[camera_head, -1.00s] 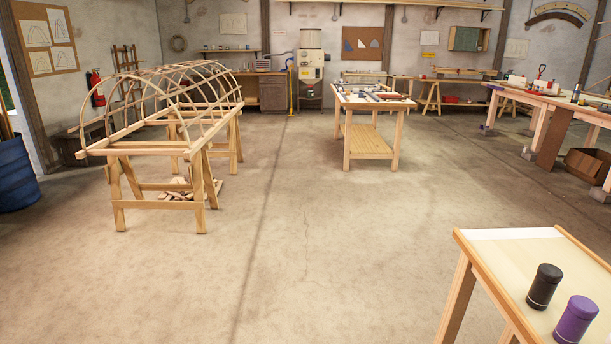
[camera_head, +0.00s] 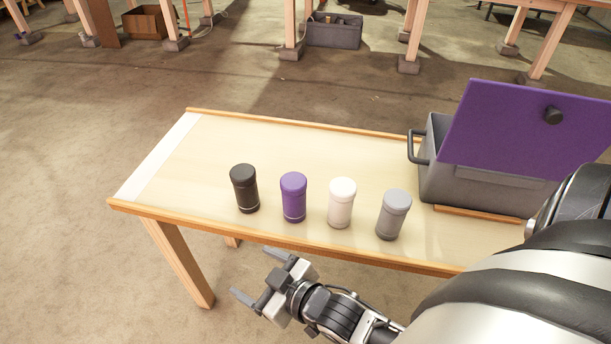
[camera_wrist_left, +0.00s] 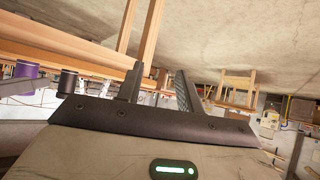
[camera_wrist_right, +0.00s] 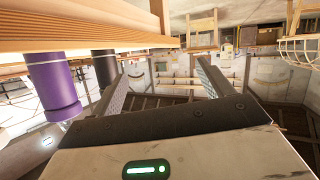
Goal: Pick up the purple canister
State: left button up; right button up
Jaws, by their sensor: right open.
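The purple canister (camera_head: 293,198) stands upright on the pale table (camera_head: 165,190), between a black canister (camera_head: 244,188) and a white canister (camera_head: 341,203). A grey canister (camera_head: 393,214) ends the row. My right gripper (camera_head: 259,275) is open and empty, in front of the table's near edge and apart from the purple canister. In the right wrist view, the purple canister (camera_wrist_right: 52,85) is left of the open fingers (camera_wrist_right: 160,68). In the left wrist view, my left gripper (camera_wrist_left: 159,70) has its fingers apart with nothing between them; the purple canister (camera_wrist_left: 27,69) is at far left.
A grey box (camera_head: 470,185) with a raised purple lid (camera_head: 525,130) stands at the table's right. The table's left part is bare. Floor is open beyond it, with a grey bin (camera_head: 333,32) and other table legs at the back.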

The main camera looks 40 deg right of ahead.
jog(key=w+a+r+n+t+y+b, duration=0.1)
jog(key=w+a+r+n+t+y, duration=0.2)
jog(key=w+r, duration=0.3)
jog(key=w+a+r+n+g+y+b, duration=0.25)
jog(key=a+r+n+y, duration=0.45)
jog(key=r+n+y, duration=0.4)
jog(key=n+g+h+b, duration=1)
jog(key=n+g+h, duration=0.4)
jog(key=n+h, duration=0.45)
send_near(294, 181)
jog(key=shift+n+y, duration=0.25)
jog(key=shift+n, duration=0.1)
jog(key=f, duration=0.4)
jog(key=s+f, duration=0.1)
jog(key=f, duration=0.2)
jog(key=shift+d+b, duration=0.25)
jog(key=shift+b, duration=0.15)
pick_arm(q)
notch_tip(294, 181, down, 6)
jog(key=d+t+h, duration=0.1)
jog(key=d, duration=0.1)
jog(key=shift+r+n, duration=0.15)
jog(key=shift+n, duration=0.15)
pick_arm(e)
jog(key=shift+w+f, duration=0.2)
jog(key=shift+f, duration=1.2)
jog(key=shift+w+f, duration=0.2)
jog(key=shift+f, duration=1.2)
